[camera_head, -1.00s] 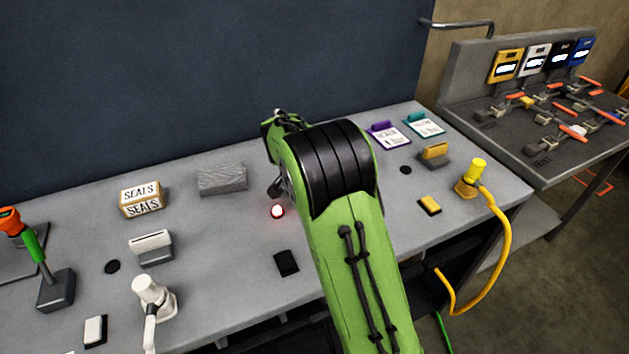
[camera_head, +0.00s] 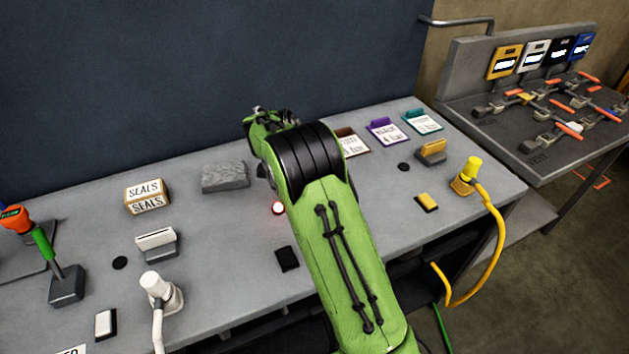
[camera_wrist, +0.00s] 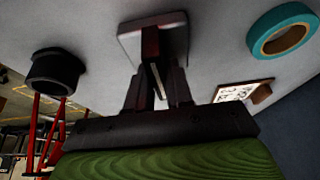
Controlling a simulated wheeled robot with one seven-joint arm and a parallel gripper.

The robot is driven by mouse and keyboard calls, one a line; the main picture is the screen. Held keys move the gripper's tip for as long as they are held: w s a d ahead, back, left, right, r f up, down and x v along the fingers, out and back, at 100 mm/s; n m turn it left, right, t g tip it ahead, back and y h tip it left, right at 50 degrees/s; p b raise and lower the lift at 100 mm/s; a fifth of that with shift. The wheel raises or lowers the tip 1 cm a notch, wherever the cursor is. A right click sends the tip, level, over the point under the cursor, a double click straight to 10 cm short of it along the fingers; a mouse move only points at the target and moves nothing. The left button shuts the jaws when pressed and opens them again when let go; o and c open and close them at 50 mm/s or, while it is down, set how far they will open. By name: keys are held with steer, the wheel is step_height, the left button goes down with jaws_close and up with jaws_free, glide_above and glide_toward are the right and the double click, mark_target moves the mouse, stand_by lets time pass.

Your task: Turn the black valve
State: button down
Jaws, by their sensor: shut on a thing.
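In the wrist view my gripper (camera_wrist: 158,88) is shut on the upright handle of the black valve (camera_wrist: 150,42). The handle looks dark with a reddish face, and it rises from a pale grey base. My fingers lie on both sides of the handle. How far the valve is turned cannot be told. In the head view my own arm hides the valve and my fingertips.
A black cylinder (camera_wrist: 55,70) and a teal ring (camera_wrist: 283,32) stand near the gripper. A lit red lamp (camera_head: 278,208), a grey block (camera_head: 225,177), a white valve (camera_head: 157,243) and a yellow valve (camera_head: 431,152) are on the bench (camera_head: 215,270).

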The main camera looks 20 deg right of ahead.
stand_by(0.3)
steer(key=c, duration=1.1)
jaws_free()
steer(key=p+v, duration=0.5)
steer(key=v, duration=1)
steer(key=shift+a+r, duration=0.25)
steer(key=shift+r, duration=0.1)
